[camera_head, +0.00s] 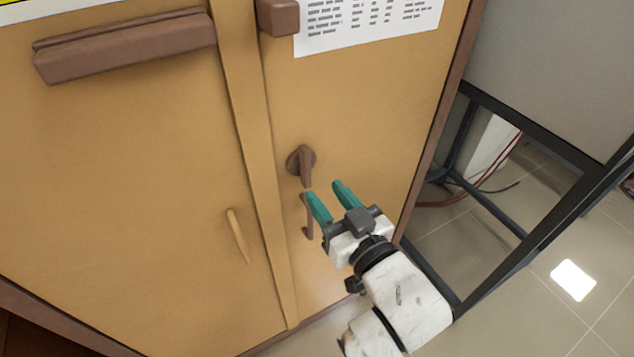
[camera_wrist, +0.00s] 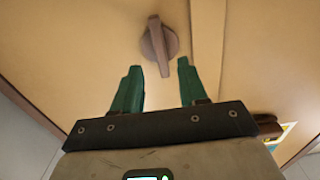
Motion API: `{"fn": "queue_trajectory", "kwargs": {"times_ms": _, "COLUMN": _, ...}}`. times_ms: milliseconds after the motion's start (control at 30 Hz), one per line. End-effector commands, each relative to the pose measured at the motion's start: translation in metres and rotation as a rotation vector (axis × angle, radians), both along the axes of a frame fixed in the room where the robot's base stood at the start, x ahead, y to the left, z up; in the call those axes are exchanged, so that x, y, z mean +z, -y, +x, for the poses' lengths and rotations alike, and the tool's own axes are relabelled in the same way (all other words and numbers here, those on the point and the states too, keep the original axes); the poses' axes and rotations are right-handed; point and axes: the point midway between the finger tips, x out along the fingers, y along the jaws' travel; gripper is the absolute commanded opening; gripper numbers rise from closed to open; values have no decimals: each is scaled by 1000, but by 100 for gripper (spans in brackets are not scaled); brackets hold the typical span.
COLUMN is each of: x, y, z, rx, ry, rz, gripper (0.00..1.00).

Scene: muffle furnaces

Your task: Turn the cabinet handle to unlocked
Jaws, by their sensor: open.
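The cabinet handle (camera_head: 303,165) is a brown knob with a raised grip bar on a round base, on the right door of the yellow-tan cabinet (camera_head: 350,115). In the wrist view the knob (camera_wrist: 159,45) lies ahead of and between the two finger lines, its bar slightly tilted. My gripper (camera_head: 328,193) has teal fingers and is open and empty. In the head view it is just below and right of the knob, apart from it. In the wrist view my gripper (camera_wrist: 156,70) has its fingertips short of the knob, one either side.
A brown pull handle (camera_head: 308,216) sits below the knob, partly behind my fingers. The left door has a tan pull (camera_head: 238,235) and a long brown bar (camera_head: 125,47) above. A printed sheet (camera_head: 365,22) is at the top. A dark metal frame (camera_head: 500,110) stands right of the cabinet.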

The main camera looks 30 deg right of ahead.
Motion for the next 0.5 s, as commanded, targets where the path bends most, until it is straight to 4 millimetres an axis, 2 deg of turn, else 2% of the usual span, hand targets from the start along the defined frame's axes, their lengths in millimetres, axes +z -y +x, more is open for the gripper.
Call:
{"fn": "queue_trajectory", "kwargs": {"times_ms": 33, "x": -2, "y": 0, "z": -10, "rx": 0, "ry": -2, "rz": 1, "gripper": 43}}
{"fn": "queue_trajectory", "kwargs": {"times_ms": 200, "x": -2, "y": 0, "z": -34, "rx": 1, "ry": -2, "rz": 1, "gripper": 43}}
{"fn": "queue_trajectory", "kwargs": {"times_ms": 500, "x": 0, "y": 0, "z": -48, "rx": 1, "ry": -1, "rz": 1, "gripper": 43}}
